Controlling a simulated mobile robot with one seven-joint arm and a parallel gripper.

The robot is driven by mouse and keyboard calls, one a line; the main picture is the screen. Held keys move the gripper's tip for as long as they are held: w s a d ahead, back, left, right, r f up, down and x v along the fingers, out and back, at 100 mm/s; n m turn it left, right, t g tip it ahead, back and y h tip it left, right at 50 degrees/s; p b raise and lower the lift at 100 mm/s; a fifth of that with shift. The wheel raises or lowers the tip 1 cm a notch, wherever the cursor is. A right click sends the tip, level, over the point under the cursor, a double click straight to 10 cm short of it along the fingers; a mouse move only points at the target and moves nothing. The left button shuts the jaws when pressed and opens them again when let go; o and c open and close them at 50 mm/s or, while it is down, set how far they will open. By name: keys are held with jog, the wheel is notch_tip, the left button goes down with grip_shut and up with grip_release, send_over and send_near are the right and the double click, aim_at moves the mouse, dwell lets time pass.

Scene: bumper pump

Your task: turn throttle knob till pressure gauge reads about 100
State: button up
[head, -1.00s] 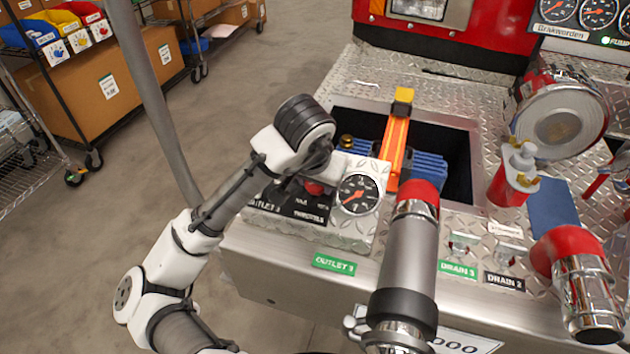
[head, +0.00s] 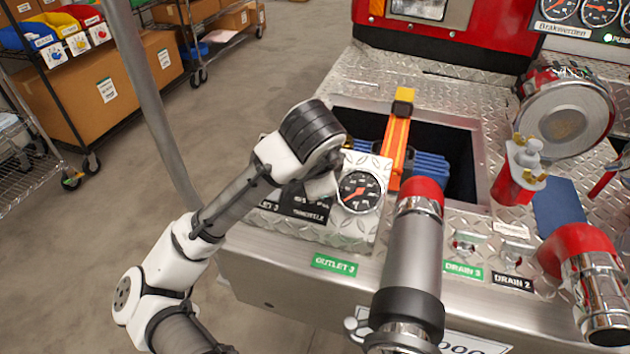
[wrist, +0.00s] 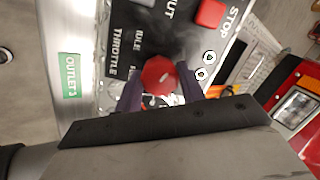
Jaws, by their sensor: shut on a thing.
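The round red throttle knob (wrist: 158,74) sits on the black panel beside the THROTTLE and IDLE lettering in the wrist view. My gripper (wrist: 160,84) is shut on it, with one dark finger on each side. The pressure gauge (head: 359,192), round with a black face and a reddish needle, is just right of my gripper. Its numbers are too small to read.
A red STOP button (wrist: 211,13) is near the knob. A grey pipe with a red elbow (head: 420,194) stands right of the gauge.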

jog(key=shift+m+t+b, duration=0.3)
jog(key=shift+m+b, duration=0.6)
jog(key=shift+m, duration=1.2)
jog(key=o, duration=1)
jog(key=shift+c, duration=0.2)
jog(key=shift+s+r, duration=0.1)
jog(key=p+v, duration=0.2)
jog(key=v, duration=1.1)
jog(key=shift+s+r, duration=0.2)
